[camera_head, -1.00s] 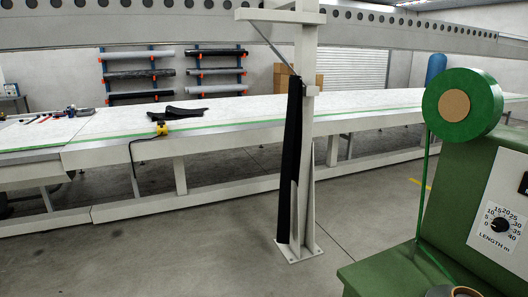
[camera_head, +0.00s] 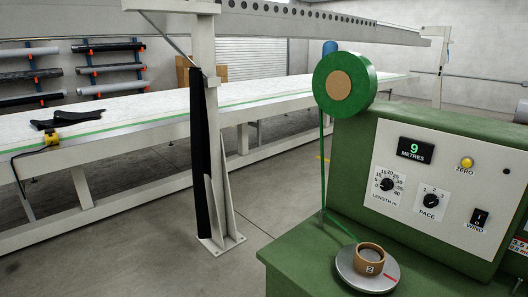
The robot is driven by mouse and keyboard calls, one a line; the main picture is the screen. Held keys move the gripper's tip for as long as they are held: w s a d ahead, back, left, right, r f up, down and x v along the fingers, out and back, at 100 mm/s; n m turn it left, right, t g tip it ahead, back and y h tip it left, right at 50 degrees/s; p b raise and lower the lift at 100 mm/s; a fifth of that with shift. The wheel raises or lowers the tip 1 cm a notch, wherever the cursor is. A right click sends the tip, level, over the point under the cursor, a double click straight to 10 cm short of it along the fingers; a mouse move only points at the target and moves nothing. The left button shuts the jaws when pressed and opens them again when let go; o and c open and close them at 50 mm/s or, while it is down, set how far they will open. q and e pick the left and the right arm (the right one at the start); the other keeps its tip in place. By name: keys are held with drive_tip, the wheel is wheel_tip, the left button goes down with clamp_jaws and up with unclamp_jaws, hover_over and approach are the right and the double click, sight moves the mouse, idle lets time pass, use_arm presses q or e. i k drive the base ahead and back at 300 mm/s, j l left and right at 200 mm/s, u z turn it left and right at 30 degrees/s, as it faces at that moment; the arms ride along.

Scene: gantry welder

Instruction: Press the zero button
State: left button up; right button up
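The zero button is a round yellow button (camera_head: 467,162) at the upper right of the white control panel (camera_head: 402,222), above the printed word ZERO. The panel is on the front of a green machine (camera_head: 350,170) at the right of the head view. A display (camera_head: 416,150) on it reads 9 METRES. Neither of my grippers shows in the view, and nothing touches the button.
The panel also has a length dial (camera_head: 387,184), a pace dial (camera_head: 431,201) and a wind switch (camera_head: 479,218). A green tape roll (camera_head: 326,92) and a turntable (camera_head: 354,272) are on the machine. A post (camera_head: 205,130) and long table (camera_head: 110,107) stand left; floor between is open.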

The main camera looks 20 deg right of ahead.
sight(466, 163)
drive_tip(key=z, duration=1.7)
